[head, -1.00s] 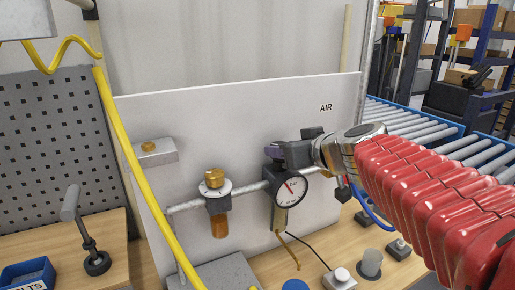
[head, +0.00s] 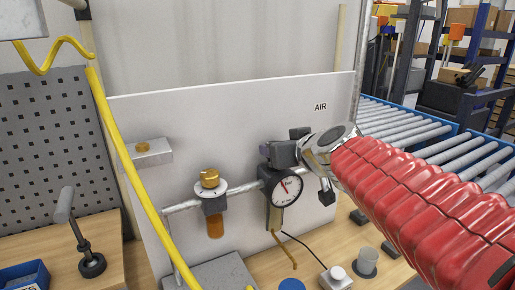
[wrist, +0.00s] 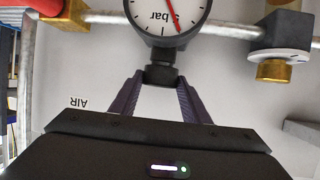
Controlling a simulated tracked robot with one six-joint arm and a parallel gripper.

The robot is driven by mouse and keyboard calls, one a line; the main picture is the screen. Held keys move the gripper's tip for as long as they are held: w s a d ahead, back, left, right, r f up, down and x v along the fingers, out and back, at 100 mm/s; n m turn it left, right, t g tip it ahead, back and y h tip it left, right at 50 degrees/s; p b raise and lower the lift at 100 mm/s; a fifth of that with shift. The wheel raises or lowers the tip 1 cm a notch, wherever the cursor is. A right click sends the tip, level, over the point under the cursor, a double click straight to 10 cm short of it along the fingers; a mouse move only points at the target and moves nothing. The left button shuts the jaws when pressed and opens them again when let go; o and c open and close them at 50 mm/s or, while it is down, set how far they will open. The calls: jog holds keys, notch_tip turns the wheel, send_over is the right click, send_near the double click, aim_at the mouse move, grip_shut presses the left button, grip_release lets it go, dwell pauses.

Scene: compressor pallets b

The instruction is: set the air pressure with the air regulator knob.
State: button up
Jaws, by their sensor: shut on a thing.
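The pressure gauge (head: 286,190) is a white round dial with a red needle, mounted on the air line in front of the white panel. In the wrist view the gauge (wrist: 172,12) is upside down, and its needle and the word bar show. The black air regulator knob (wrist: 160,74) is next to the gauge, between the two finger pads. My gripper (wrist: 160,85) is shut on this knob, with one finger on each side. In the head view my gripper (head: 279,154) is above the gauge and hides most of the knob.
A brass-topped unit with a white dial (head: 210,186) sits on the pipe left of the gauge. A yellow hose (head: 122,150) runs down at the left. A grey cup (head: 367,261) and a white button box (head: 337,277) stand on the bench below. A roller conveyor (head: 405,125) lies behind right.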

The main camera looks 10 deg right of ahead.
jog(key=o, duration=1)
jog(key=shift+o, duration=0.2)
jog(key=v, duration=1.3)
jog(key=shift+s+r, duration=0.15)
jog(key=shift+s, duration=0.15)
